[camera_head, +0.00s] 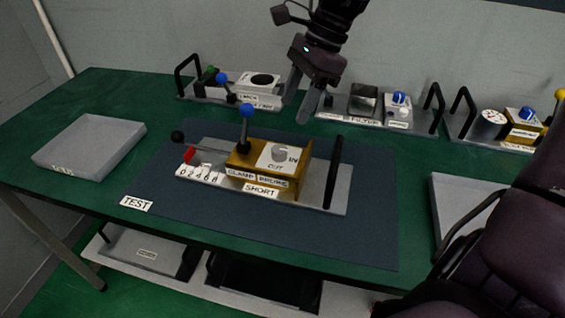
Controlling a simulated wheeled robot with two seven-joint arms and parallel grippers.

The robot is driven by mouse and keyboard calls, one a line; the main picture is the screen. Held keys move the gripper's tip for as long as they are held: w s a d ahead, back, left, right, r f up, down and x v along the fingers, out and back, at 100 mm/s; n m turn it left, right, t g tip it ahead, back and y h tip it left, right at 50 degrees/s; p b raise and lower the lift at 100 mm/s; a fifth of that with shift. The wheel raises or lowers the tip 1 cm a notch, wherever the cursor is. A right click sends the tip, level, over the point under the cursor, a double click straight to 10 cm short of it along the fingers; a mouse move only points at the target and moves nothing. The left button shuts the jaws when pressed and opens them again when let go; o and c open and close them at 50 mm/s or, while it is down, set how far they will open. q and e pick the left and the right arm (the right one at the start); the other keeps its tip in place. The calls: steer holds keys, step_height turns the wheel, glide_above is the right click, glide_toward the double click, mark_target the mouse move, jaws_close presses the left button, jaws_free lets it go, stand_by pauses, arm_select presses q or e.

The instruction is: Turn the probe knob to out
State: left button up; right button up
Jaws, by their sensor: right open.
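The unit on the blue mat has a brass-coloured block (240,160) with CLAMP and PROBE labels on its front. On its white top plate is a grey round knob (279,153), with IN at its right and OUT in front of it. I cannot tell for certain which mark the knob points to. A blue ball-topped lever (246,112) stands upright left of the knob. My right gripper (300,101) is open and empty, pointing down above and behind the unit, apart from the knob. My left gripper is not in view.
The unit's base (335,201) has a black upright handle (333,172) close right of the knob and a black-tipped rod at left. Other units (262,84) line the table's back. An empty grey tray (90,146) stands left. The mat's front (230,225) is clear.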

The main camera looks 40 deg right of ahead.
mark_target(280, 149)
steer(key=x, duration=0.6)
steer(key=b+x, duration=0.1)
steer(key=x, duration=0.3)
steer(key=shift+s+d+f, duration=0.1)
steer(key=shift+d, duration=0.25)
steer(key=c, duration=1)
